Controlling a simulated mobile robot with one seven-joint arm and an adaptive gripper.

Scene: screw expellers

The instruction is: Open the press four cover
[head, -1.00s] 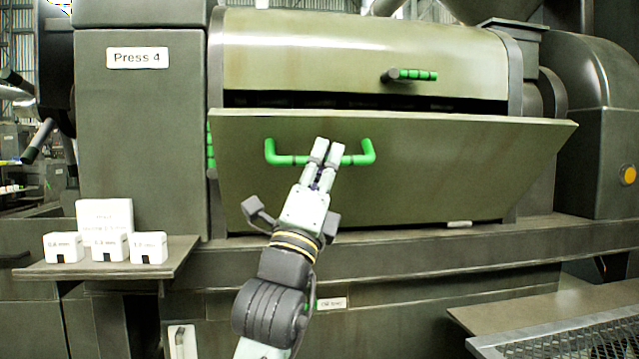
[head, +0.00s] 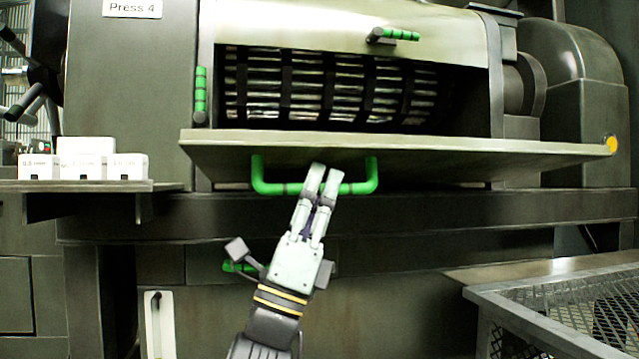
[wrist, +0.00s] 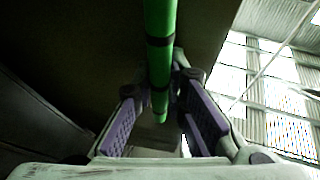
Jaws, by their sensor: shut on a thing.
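The press four cover (head: 440,150) is a grey-green flap, swung out and down to nearly level in the head view. A green U-shaped handle (head: 262,184) hangs on its outer face. My gripper (head: 325,178) is shut on the middle of the handle's bar. In the wrist view the green bar (wrist: 160,60) runs between the two purple-padded fingers (wrist: 158,125). Behind the cover, the opening shows a dark barred screw cage (head: 330,90). The "Press 4" label (head: 132,8) is at the upper left.
An upper cover with its own green-gripped handle (head: 400,35) sits above the opening. A green upright lever (head: 200,95) stands left of it. A shelf with white boxes (head: 85,168) is at the left. A mesh-topped frame (head: 560,300) stands at the lower right.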

